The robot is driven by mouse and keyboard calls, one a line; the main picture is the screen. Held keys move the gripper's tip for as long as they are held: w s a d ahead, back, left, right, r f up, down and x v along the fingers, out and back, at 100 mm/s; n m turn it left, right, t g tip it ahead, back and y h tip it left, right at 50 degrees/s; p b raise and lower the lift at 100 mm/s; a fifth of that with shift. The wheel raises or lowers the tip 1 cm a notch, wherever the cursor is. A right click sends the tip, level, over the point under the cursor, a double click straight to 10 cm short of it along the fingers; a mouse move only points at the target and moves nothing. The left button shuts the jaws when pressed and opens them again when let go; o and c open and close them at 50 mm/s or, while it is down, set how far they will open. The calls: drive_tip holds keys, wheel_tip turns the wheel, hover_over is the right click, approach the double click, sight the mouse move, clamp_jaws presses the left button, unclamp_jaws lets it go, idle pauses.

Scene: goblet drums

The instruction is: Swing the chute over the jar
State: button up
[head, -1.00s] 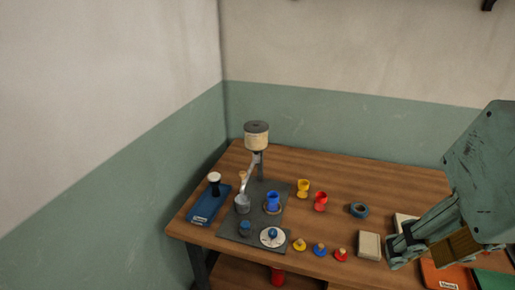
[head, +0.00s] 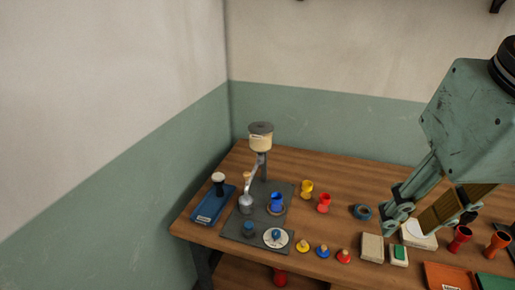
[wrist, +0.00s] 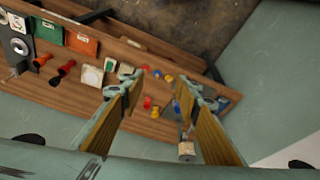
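A dispenser with a cream hopper (head: 261,142) and grey lid stands on a post on a dark mat (head: 240,231). Its pale metal chute (head: 253,182) slopes down to the left, with its lower end at a small grey cup-shaped part (head: 246,205); I cannot tell whether they touch. A blue goblet-shaped vessel (head: 277,202), possibly the jar, stands upright to the right of the chute, not under its end. My gripper (head: 408,226) is above the table's right part, well right of the chute. The wrist view shows its fingers (wrist: 160,88) apart, with nothing between them.
A blue tray (head: 208,209) with a dark, white-topped object is left of the mat. Yellow (head: 307,188) and red (head: 324,203) goblets, several small knobbed pieces and a teal ring (head: 361,212) lie to the right. Pale blocks (head: 372,247) sit below my gripper.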

drive_tip(key=w+a+r+n+g+p, duration=0.1)
drive_tip(key=w+a+r, duration=0.1)
drive_tip(key=w, duration=0.6)
drive_tip(key=w+a+r+p, duration=0.1)
drive_tip(key=w+a+r, duration=0.15)
drive_tip(key=w, duration=0.55)
drive_tip(key=n+g+p, duration=0.3)
drive_tip(key=n+p, duration=0.2)
drive_tip(key=p, duration=0.2)
hover_over(247, 173)
wheel_tip(247, 173, down, 22)
drive_tip(key=shift+r, duration=0.15)
drive_tip(key=shift+f+p, duration=0.35)
drive_tip(key=shift+f, duration=6.55)
